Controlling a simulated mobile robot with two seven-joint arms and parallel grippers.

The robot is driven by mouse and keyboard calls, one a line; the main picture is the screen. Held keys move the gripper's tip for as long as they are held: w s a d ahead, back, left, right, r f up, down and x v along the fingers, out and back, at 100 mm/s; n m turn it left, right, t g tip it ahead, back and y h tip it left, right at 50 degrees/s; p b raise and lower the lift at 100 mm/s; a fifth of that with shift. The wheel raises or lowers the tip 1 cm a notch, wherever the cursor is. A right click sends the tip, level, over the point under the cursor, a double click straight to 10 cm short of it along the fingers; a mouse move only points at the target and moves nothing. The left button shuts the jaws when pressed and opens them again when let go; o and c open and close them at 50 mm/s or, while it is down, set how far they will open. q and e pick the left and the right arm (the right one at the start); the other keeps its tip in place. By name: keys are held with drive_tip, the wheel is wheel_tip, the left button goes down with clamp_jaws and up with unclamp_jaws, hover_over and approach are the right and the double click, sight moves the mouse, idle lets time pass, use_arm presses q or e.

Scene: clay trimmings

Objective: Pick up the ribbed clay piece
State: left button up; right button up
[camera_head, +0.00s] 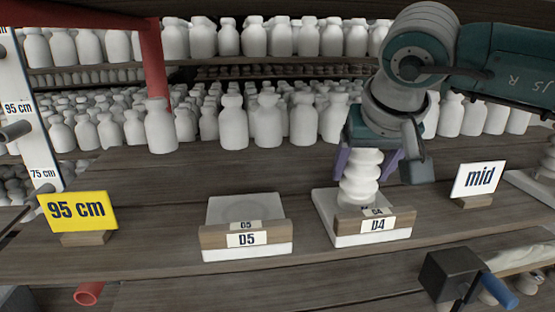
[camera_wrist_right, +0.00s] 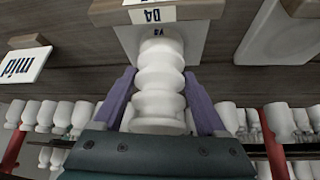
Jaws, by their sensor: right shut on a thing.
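The ribbed clay piece (camera_head: 361,178) is white with stacked rounded ridges. It stands upright at the tray labelled D4 (camera_head: 326,204); I cannot tell whether its base touches the tray. My right gripper (camera_head: 367,165) comes down from above, its purple fingers on both sides of the piece, shut on it. In the right wrist view the piece (camera_wrist_right: 160,82) sits between the two purple fingers (camera_wrist_right: 160,98), its far end over the D4 tray. My left gripper is not seen in the head view.
An empty tray labelled D5 (camera_head: 273,207) stands left of D4. A yellow "95 cm" sign (camera_head: 77,211) and a white "mid" sign (camera_head: 477,181) flank the trays. Many white bottles (camera_head: 233,123) crowd the shelves behind. A dark clamp-like block (camera_head: 452,274) is at front right.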

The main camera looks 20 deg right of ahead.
clamp_jaws()
drive_tip(key=shift+r, duration=0.1)
